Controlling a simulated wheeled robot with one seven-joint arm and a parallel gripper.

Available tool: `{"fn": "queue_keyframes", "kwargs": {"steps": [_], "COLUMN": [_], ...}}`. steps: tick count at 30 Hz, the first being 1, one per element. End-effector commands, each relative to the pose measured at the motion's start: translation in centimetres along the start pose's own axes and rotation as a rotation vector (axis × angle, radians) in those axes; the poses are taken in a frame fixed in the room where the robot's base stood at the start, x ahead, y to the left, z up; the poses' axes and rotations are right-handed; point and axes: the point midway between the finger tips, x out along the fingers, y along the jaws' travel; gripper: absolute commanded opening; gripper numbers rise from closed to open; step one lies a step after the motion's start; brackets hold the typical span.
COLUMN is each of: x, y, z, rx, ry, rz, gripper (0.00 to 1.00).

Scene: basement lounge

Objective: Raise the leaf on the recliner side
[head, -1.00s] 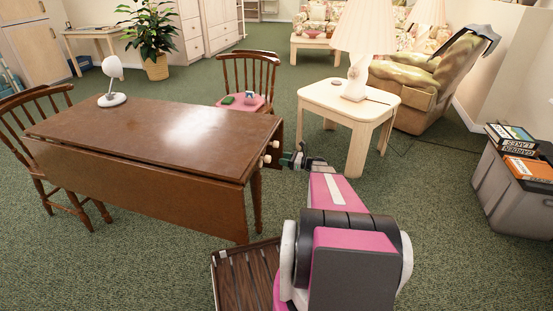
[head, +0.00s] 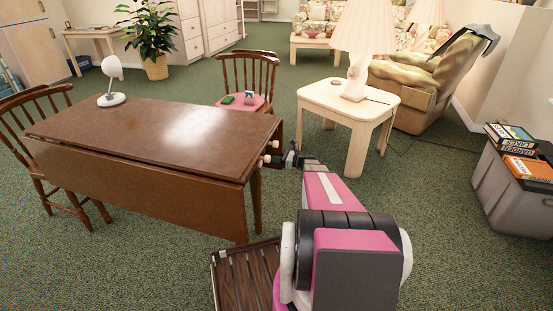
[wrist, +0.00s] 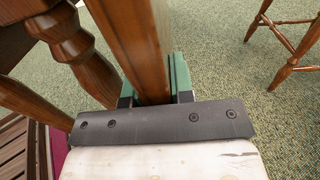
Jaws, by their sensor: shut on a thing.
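The brown drop-leaf table (head: 150,126) stands at left with its top flat. Its near leaf (head: 130,190) hangs down toward me. The far leaf (head: 279,131), on the recliner side, hangs too and shows only as a narrow dark edge at the table's right end. My gripper (head: 280,159) is at that end, beside two cream knobs (head: 266,158). In the wrist view its green fingers (wrist: 152,85) are shut on a brown wooden edge (wrist: 138,45), which looks like that far leaf's edge. The fingertips are partly hidden behind it.
A pale side table (head: 345,100) with a lamp stands right of my gripper, with the recliner (head: 425,85) behind it. A chair (head: 248,75) stands behind the table, another (head: 50,150) at left. A grey bin (head: 510,190) is at right.

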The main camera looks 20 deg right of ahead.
Motion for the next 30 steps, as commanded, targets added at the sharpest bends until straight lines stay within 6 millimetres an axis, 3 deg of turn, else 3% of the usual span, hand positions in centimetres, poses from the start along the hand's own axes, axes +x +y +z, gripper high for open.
{"fn": "queue_keyframes", "kwargs": {"steps": [8, 17, 30], "x": [0.0, 0.1, 0.0], "y": [-1.7, -6.7, -14.7], "z": [0.0, 1.1, 6.1], "rx": [-0.063, -0.283, -0.701], "ry": [0.000, 0.001, 0.001], "rz": [0.000, 0.000, -0.001], "gripper": [0.00, 0.00, 0.00]}}
